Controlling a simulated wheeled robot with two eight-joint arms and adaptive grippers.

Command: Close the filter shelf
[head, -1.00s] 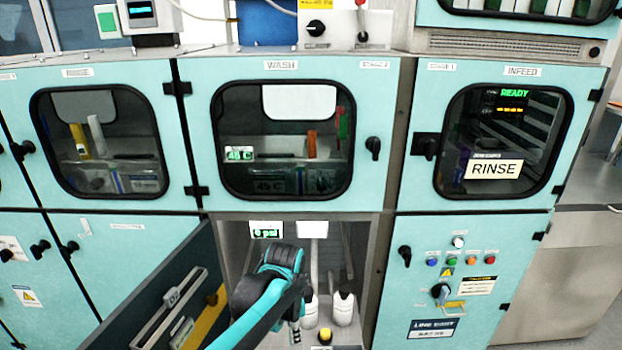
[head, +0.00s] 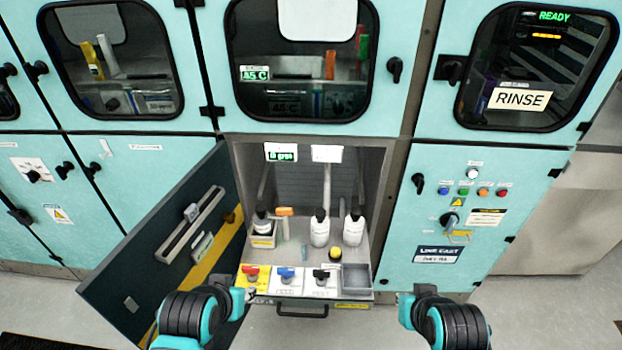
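The pull-out shelf (head: 373,297) in the open bay under the wash window stands out at the front, with a dark bar handle (head: 302,313) on its front edge. I take it to be the filter shelf. Red, blue and black valve knobs sit in a row on its front part, beside a small grey tray (head: 356,278). My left gripper (head: 246,296) is just left of the shelf front, and my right gripper (head: 402,299) is just right of it. Both appear apart from the handle. Their finger openings are too small to judge.
The dark-lined bay door (head: 170,250) hangs open at left, behind my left gripper. White bottles (head: 320,228) and a yellow-capped item (head: 336,254) stand inside the bay. A control panel (head: 465,210) is at right. The floor in front is clear.

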